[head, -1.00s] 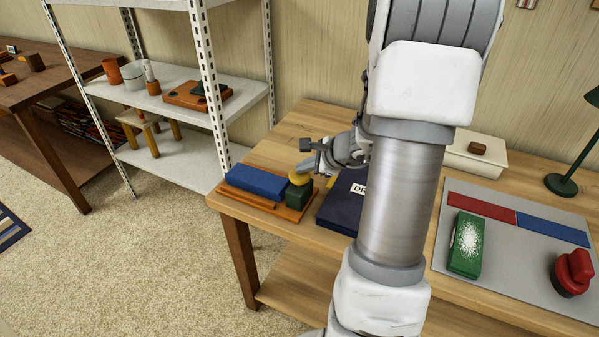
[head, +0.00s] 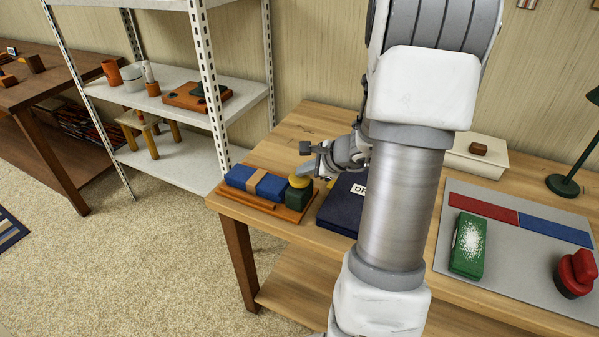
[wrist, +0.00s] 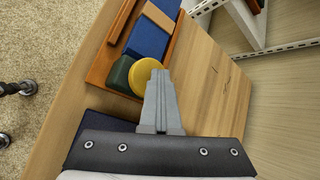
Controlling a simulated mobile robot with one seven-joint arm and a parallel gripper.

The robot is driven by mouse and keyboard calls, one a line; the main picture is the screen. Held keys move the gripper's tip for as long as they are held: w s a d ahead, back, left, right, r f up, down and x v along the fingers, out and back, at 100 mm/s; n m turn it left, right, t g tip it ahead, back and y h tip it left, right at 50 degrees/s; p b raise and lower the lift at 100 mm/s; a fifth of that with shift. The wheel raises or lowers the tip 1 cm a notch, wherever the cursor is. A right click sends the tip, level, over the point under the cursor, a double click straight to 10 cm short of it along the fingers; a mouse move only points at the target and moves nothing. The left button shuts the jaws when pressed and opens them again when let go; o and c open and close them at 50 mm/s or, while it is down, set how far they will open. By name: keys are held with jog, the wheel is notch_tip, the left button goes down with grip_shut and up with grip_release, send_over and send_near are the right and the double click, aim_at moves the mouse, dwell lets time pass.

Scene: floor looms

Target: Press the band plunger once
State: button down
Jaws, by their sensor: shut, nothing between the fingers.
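The band plunger is a yellow round knob (head: 300,180) on a dark green block (head: 298,195), at the right end of an orange-brown wooden tray (head: 293,216). A blue block (head: 240,178) lies on the tray with a tan band (head: 257,181) across it. My gripper (head: 306,160) is shut and empty, just behind and right of the knob. In the wrist view the closed fingertips (wrist: 158,78) overlap the edge of the yellow knob (wrist: 147,75). I cannot tell whether they touch it.
A dark blue box (head: 340,205) with a white label stands right of the tray, partly behind my arm. A grey mat (head: 510,270) farther right holds a green block (head: 467,245) and a red-handled object (head: 575,272). A metal shelf (head: 190,155) stands behind left.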

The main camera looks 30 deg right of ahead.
aim_at(304, 179)
jog(key=shift+r, duration=0.1)
jog(key=shift+r+p, duration=1)
jog(key=shift+r, duration=0.45)
jog(key=shift+r, duration=0.1)
notch_tip(304, 179, up, 5)
jog(key=p, duration=0.3)
jog(key=shift+p, duration=0.4)
